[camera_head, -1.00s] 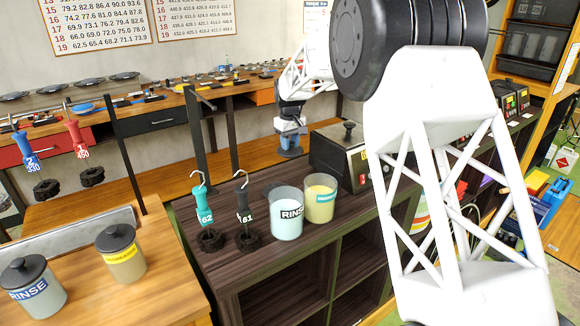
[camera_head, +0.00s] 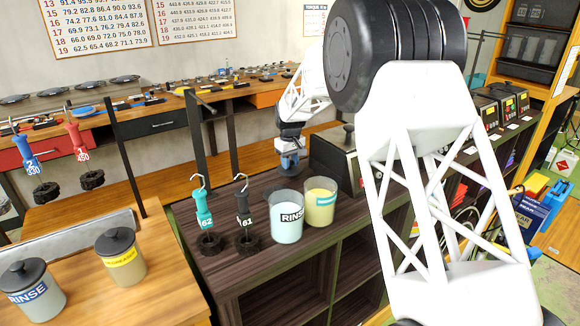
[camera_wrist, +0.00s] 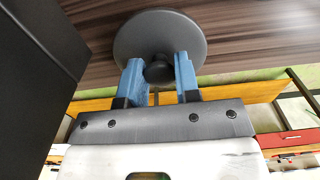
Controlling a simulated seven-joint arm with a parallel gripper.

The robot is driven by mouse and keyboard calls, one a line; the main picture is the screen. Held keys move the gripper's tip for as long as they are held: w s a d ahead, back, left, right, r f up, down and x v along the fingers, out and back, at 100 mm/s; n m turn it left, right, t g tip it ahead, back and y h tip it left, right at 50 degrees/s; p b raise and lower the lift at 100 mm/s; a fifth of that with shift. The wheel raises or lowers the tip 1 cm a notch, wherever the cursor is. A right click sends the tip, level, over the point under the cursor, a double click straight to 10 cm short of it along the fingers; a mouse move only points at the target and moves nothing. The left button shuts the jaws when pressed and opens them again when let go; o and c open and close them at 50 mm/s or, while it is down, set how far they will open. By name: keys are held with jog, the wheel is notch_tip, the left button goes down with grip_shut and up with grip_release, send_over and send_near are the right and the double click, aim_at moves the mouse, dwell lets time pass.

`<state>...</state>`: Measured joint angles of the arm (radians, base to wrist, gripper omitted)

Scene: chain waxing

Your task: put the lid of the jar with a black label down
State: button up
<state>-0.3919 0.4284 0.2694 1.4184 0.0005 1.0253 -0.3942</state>
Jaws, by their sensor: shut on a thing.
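My gripper (camera_head: 289,162) has blue fingers and is above the back of the dark wooden cabinet top, behind the open jars. In the wrist view my gripper (camera_wrist: 158,75) is shut on the knob of a round dark grey lid (camera_wrist: 160,28). The lid is over dark wood; I cannot tell whether it touches it. The open jar with the RINSE label (camera_head: 286,218), which looks black, holds pale liquid and stands on the cabinet top. The lid is hard to make out in the head view.
An open jar of yellow liquid (camera_head: 320,203) stands beside the RINSE jar. A waxing machine (camera_head: 336,160) is close right of my gripper. Two hook tools (camera_head: 202,215) (camera_head: 244,215) with dark chains stand at left. Two lidded jars (camera_head: 122,262) (camera_head: 35,292) are on the left table.

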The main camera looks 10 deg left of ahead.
jog(key=shift+f, duration=0.9)
jog(key=o, duration=1)
jog(key=shift+f, duration=0.1)
notch_tip(320, 180, up, 12)
jog(key=shift+r, duration=0.15)
dwell(0.5)
